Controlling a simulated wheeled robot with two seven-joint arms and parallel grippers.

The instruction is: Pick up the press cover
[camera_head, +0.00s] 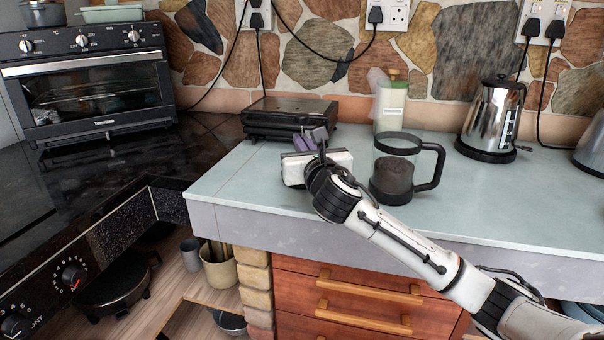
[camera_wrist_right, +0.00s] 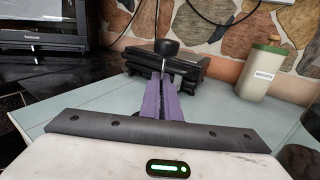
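The glass press (camera_head: 394,168) stands on the pale counter with dark contents, and no cover shows on its top. My right gripper (camera_head: 311,140) is over the counter to its left. In the right wrist view, its purple fingers (camera_wrist_right: 163,95) are close together with only a narrow dark gap. A black rounded knob on a thin metal stem, seemingly part of the press cover (camera_wrist_right: 167,46), shows at the fingertips, with the stem between them. The rest of the cover is hidden behind the fingers. My left gripper is out of view.
A black sandwich toaster (camera_head: 289,118) sits just behind the gripper. A green-lidded canister (camera_head: 391,108) and a steel kettle (camera_head: 492,120) stand at the back right. A toaster oven (camera_head: 90,92) stands on the left. The counter's right front is fairly clear.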

